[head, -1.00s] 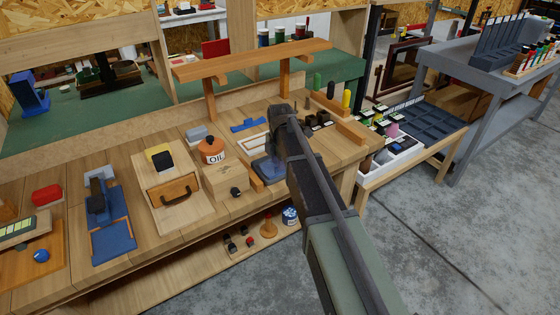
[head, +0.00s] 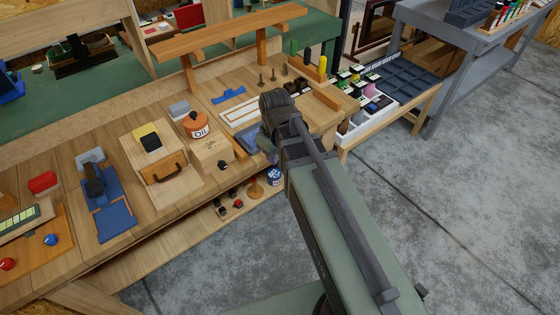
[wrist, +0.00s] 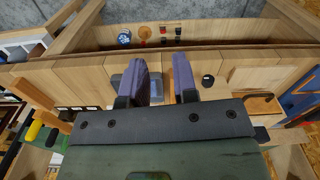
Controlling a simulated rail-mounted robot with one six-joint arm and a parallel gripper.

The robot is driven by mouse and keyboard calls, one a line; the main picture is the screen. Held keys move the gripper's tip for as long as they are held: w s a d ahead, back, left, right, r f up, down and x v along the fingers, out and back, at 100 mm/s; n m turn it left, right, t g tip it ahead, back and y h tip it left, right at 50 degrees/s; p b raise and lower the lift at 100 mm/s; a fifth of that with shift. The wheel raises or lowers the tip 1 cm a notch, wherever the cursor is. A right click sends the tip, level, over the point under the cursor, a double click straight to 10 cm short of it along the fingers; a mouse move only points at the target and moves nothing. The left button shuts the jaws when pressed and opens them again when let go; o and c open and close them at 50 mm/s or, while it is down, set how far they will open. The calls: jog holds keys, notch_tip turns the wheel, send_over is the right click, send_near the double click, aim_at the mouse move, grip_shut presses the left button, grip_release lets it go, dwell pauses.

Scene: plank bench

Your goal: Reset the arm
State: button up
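My arm reaches over the front right of the plank bench (head: 175,205) in the head view.
An orange oil can (head: 196,125), a wooden box (head: 211,154) and a drawer unit (head: 162,170) stand left of my arm. A raised wooden shelf (head: 225,32) spans the back. Upright pegs (head: 273,75) stand behind. Open floor (head: 460,200) lies to the right.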

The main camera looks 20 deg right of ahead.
jog(key=s+m, duration=0.5)
jog(key=shift+s+a, duration=0.1)
jog(key=shift+s, duration=0.3)
dwell(0.6)
